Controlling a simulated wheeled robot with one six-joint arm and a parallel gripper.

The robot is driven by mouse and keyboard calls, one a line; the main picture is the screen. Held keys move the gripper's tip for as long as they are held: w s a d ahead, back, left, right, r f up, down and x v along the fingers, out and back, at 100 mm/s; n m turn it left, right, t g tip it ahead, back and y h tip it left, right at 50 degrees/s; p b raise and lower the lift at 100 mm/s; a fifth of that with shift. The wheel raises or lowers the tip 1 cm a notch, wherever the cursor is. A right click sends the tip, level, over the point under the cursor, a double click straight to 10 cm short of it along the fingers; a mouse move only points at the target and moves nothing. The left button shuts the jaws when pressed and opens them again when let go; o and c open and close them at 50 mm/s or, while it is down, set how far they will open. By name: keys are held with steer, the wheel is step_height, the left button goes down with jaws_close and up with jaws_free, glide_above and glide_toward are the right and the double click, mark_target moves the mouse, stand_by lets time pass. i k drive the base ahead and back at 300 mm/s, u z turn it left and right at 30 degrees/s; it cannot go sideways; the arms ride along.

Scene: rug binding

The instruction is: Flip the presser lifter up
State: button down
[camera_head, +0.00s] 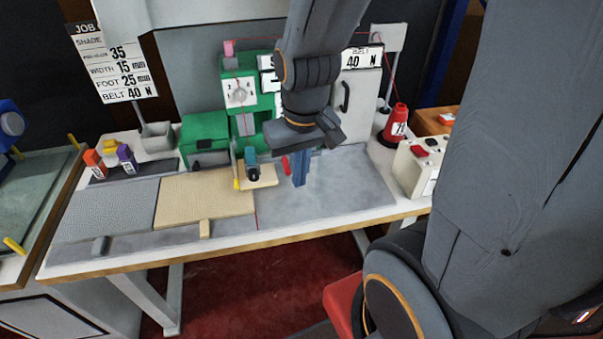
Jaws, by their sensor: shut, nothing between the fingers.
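The green sewing machine (204,136) stands at the back of the table, with its head in the middle of the view. A small red lever-like piece (286,165) shows at the right of the machine's needle area; it looks like the presser lifter, but I cannot be sure. It appears slightly tilted. My gripper (299,180) points down just to the right of the red piece, with its blue fingers together and nothing between them. I cannot tell whether the fingers touch the red piece. My arm hides part of the machine's right side.
A tan rug piece (205,200) and a grey one (105,208) lie on the table's left half. A red thread cone (396,122) and a white control box (415,168) stand at the right. The grey surface (335,190) before my gripper is clear.

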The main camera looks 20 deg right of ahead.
mark_target(263, 160)
steer(key=z, duration=2.05)
steer(key=k, duration=0.8)
steer(key=u, duration=0.65)
steer(key=i, duration=1)
